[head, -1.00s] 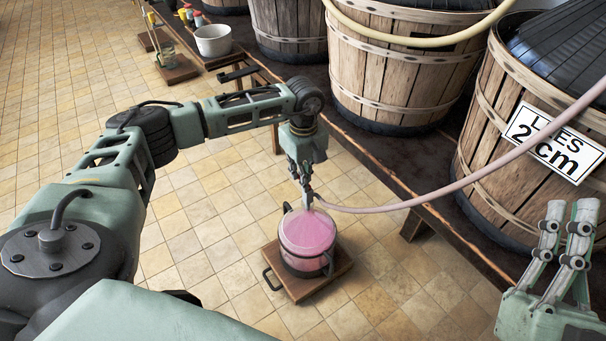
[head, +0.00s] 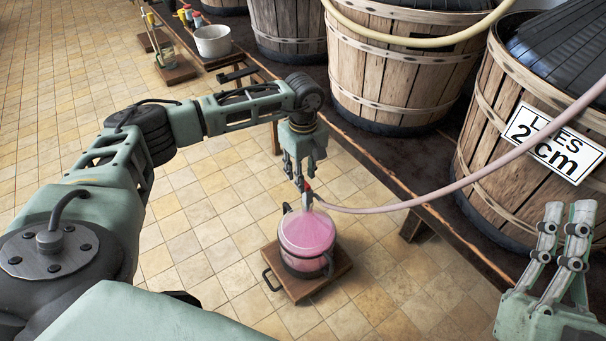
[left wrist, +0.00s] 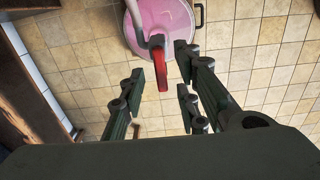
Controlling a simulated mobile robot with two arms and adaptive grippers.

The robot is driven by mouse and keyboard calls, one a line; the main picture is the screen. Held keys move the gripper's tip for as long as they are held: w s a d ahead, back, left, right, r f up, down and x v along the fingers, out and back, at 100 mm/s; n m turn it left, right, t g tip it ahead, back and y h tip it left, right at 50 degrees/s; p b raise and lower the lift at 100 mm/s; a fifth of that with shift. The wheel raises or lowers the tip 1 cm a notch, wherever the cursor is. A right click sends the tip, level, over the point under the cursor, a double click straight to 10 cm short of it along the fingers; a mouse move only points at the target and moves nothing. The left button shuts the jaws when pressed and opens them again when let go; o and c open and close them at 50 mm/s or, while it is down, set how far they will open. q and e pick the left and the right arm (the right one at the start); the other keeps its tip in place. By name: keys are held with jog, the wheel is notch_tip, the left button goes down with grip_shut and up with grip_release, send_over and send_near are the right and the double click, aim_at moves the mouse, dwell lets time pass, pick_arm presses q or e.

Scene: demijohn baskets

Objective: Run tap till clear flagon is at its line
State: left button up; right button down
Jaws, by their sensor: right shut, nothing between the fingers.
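The clear flagon (head: 306,236) holds pink liquid and stands in a dark handled frame on a wooden board (head: 312,290). Its fill line and exact level cannot be made out. The red tap lever (head: 307,188) sits above the flagon's mouth, where the pink hose ends; the lever (left wrist: 159,72) also shows in the left wrist view, with the flagon (left wrist: 170,20) beyond it. My left gripper (head: 298,176) is just above the tap. In the wrist view its fingers (left wrist: 158,88) are spread either side of the lever, apart from it. My right gripper (head: 563,225) is shut and empty at far right.
The pink hose (head: 440,193) runs up right past a wooden vat (head: 490,160) with a "LIES 2 cm" sign (head: 553,142). Several vats stand on a low bench (head: 420,210) behind. A white bucket (head: 213,41) is at the back. The tiled floor left of the flagon is clear.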

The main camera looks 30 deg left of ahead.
pick_arm(q)
notch_tip(320, 180, up, 11)
dwell(0.3)
dwell(0.5)
